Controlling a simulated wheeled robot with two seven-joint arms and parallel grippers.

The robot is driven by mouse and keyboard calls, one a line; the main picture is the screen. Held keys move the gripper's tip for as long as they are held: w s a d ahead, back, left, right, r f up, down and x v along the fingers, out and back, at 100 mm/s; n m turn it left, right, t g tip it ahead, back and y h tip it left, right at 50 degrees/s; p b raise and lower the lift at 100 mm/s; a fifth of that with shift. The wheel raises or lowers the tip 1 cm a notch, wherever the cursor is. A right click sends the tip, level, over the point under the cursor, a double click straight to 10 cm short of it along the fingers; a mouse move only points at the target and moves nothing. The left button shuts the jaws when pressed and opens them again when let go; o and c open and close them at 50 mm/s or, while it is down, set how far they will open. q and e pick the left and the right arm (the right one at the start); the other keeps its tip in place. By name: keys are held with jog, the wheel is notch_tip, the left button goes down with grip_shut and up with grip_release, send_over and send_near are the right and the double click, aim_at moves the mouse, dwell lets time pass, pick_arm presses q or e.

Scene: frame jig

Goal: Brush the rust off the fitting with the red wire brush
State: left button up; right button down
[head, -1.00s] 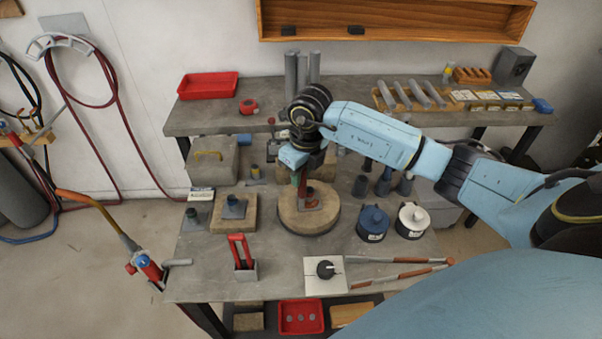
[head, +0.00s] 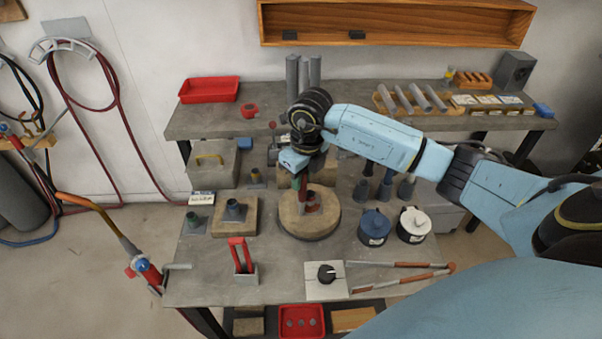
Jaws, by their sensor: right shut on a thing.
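My right gripper (head: 299,176) hangs over the round wooden turntable (head: 309,228) on the bench. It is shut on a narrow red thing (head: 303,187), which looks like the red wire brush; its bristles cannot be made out. Its lower end is at the fitting (head: 312,203), a small dark and reddish piece standing in the middle of the turntable. Whether the two touch cannot be told. My left gripper is not in view.
A wooden block with a dark fitting (head: 235,216) stands left of the turntable. A red-handled thing (head: 240,256) stands in a grey holder in front. Blue (head: 374,228) and white (head: 413,225) pots stand right. Tongs (head: 400,276) lie at the front right.

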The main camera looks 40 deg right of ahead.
dwell(1.8)
jog(key=shift+r, duration=0.1)
jog(key=shift+r+p, duration=2.15)
jog(key=shift+r, duration=1.3)
jog(key=shift+f, duration=0.1)
